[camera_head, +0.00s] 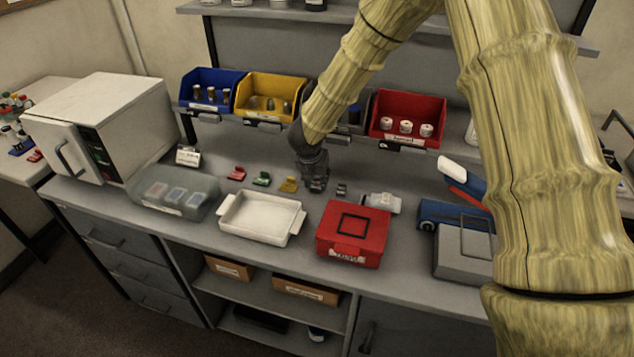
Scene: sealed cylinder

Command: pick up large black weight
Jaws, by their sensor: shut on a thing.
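My gripper (317,187) points down at the bench top, in the row of small coloured pieces. It is shut on a dark piece at its fingertips, which I take to be the large black weight. The dark fingers hide most of this piece, and I cannot tell whether it is clear of the bench. A smaller dark grey piece (341,189) stands just right of the gripper, apart from it. To the left are a yellow piece (288,184), a green piece (262,178) and a red piece (236,173).
A white tray (262,232) and a red box (352,247) stand in front. Behind are a blue bin (212,104), a yellow bin (270,112) and a red bin (405,138). A clear container (172,203) stands left, a grey device (462,262) right.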

